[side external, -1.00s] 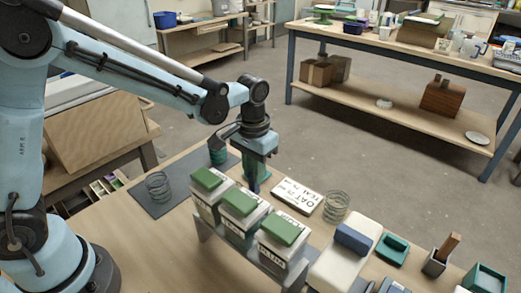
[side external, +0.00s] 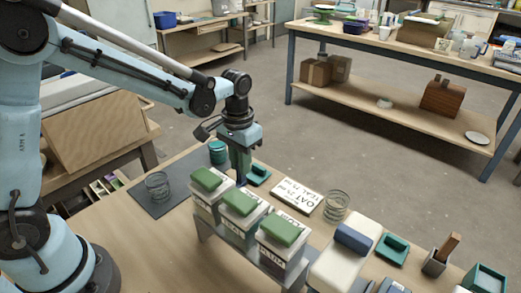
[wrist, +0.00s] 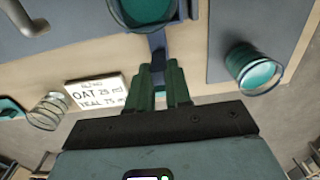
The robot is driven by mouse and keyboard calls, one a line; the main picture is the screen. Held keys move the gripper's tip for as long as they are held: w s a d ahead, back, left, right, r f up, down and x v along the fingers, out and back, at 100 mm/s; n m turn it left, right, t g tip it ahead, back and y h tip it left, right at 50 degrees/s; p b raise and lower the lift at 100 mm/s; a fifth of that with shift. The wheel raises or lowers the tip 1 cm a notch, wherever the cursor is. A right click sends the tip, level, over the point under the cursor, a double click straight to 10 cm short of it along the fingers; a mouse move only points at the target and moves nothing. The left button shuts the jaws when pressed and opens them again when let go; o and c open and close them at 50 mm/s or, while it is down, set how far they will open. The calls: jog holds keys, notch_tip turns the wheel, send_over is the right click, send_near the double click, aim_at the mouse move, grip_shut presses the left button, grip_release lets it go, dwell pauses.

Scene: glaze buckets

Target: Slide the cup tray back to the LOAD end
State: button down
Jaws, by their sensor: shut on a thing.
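My gripper (side external: 240,172) is behind the row of buckets, with its fingers pointing down. In the wrist view, its fingers (wrist: 162,84) are shut on a blue bar (wrist: 157,45), which appears to be the cup tray's handle. A round cup with teal inside (wrist: 150,8) is at the top of the wrist view, at the bar's far end. The buckets hide most of the tray in the side view. I cannot read a LOAD mark.
A dark mat (side external: 150,207) lies left, with a clear glass (side external: 158,185) and a teal-filled cup (wrist: 255,68). A cream block (side external: 335,265) lies right of the rack.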

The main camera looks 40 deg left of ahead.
jog(key=c, duration=1.1)
grip_release()
jog(key=shift+r, duration=3.55)
jog(key=shift+s+a+r, duration=0.15)
jog(key=shift+s+r, duration=0.15)
jog(key=shift+s, duration=0.1)
jog(key=shift+s+a+r+t, duration=0.2)
jog(key=shift+s+a+t, duration=0.35)
jog(key=shift+s+t, duration=0.9)
jog(key=shift+s+a+r+t, duration=0.15)
jog(key=shift+s+a+t, duration=0.55)
jog(key=shift+s, duration=1.4)
jog(key=shift+s+a+r+t, duration=0.2)
jog(key=shift+s+a+t, duration=0.15)
jog(key=shift+s+t, duration=1.2)
